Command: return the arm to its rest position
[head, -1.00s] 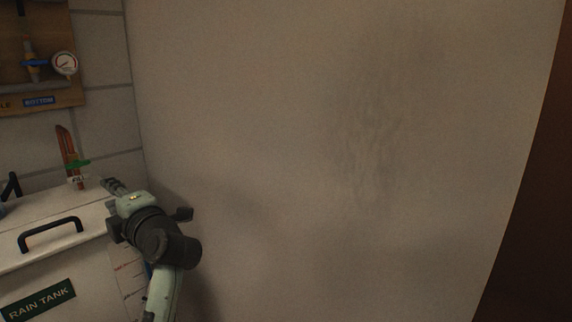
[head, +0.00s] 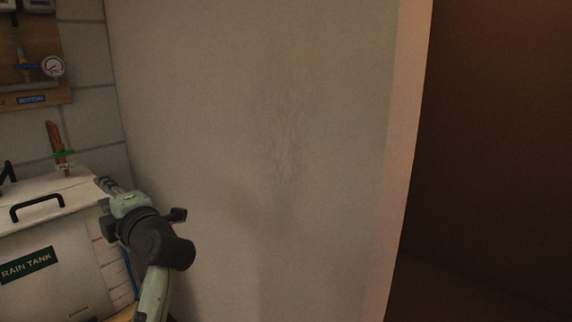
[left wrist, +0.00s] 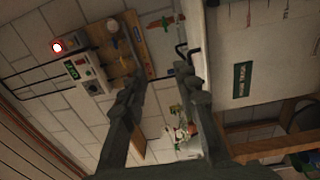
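My left arm comes up from the bottom of the head view, pale green with a dark wrist. My left gripper (head: 107,186) is at its far end, beside the front right of the rain tank's lid, and I cannot tell whether it touches it. In the left wrist view the two dark fingers of the left gripper (left wrist: 160,75) stand apart with nothing held between them. My right gripper is in neither view.
The white rain tank (head: 75,285) with a black handle (head: 37,205) stands at left. A wooden board (head: 45,95) with a gauge (head: 53,67) hangs above. A large pale wall (head: 250,120) fills the middle, ending before a dark brown area (head: 490,150) at right.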

